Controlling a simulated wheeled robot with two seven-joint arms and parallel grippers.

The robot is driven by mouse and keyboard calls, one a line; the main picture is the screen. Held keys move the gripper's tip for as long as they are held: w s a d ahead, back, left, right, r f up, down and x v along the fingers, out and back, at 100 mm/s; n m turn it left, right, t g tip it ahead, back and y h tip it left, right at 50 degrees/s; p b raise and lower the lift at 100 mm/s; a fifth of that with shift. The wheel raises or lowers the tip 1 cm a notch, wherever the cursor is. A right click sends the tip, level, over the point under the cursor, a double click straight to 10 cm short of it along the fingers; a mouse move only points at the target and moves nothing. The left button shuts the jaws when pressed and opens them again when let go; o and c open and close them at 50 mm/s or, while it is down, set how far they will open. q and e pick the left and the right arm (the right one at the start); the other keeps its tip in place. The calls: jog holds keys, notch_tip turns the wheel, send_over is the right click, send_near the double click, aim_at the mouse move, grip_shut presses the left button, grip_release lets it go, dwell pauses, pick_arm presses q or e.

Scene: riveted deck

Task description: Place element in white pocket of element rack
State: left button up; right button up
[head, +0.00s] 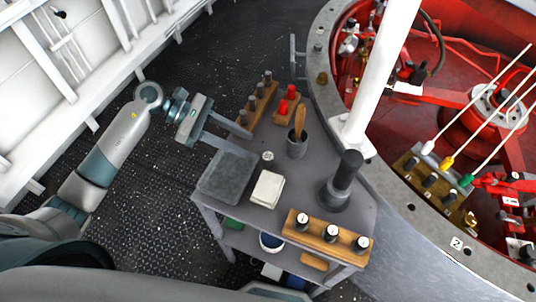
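My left gripper (244,143) reaches in from the left, above the left edge of a small grey table. Its two fingers are apart with nothing visible between them. A wooden rack (345,248) at the table's front right holds black cylinders with pale tops (332,233). Another wooden rack (252,112) at the back holds several dark cylinders, beside a small wooden block with red pieces (287,100). A brass-coloured rack (449,203) with black pieces stands on the red machine, near rods with white (427,147), yellow and green ends. I cannot tell which is the element rack. My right gripper is out of view.
A white post (383,70) stands at the curved grey rim. Dark floor is free at left.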

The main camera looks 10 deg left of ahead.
aim_at(267, 155)
pick_arm(q)
jog(key=shift+x, duration=1)
jog(key=shift+d+f, duration=0.1)
jog(key=shift+d, duration=0.1)
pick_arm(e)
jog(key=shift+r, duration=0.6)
pick_arm(q)
jog(key=shift+d+p, duration=0.1)
jog(key=shift+p, duration=0.3)
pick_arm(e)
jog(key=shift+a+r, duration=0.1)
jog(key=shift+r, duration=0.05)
pick_arm(q)
jog(key=shift+w+d+f+p, duration=0.1)
jog(key=shift+d+f+p, duration=0.3)
jog(key=shift+p, duration=0.2)
jog(key=p+x, duration=0.1)
jog(key=x, duration=0.2)
jog(key=shift+a+f+p, duration=0.15)
jog(key=shift+p, duration=0.25)
jog(key=shift+d+f, duration=0.35)
jog(key=shift+f, duration=0.05)
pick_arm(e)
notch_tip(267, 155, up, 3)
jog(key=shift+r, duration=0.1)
pick_arm(q)
jog(key=shift+w, duration=0.1)
grip_shut()
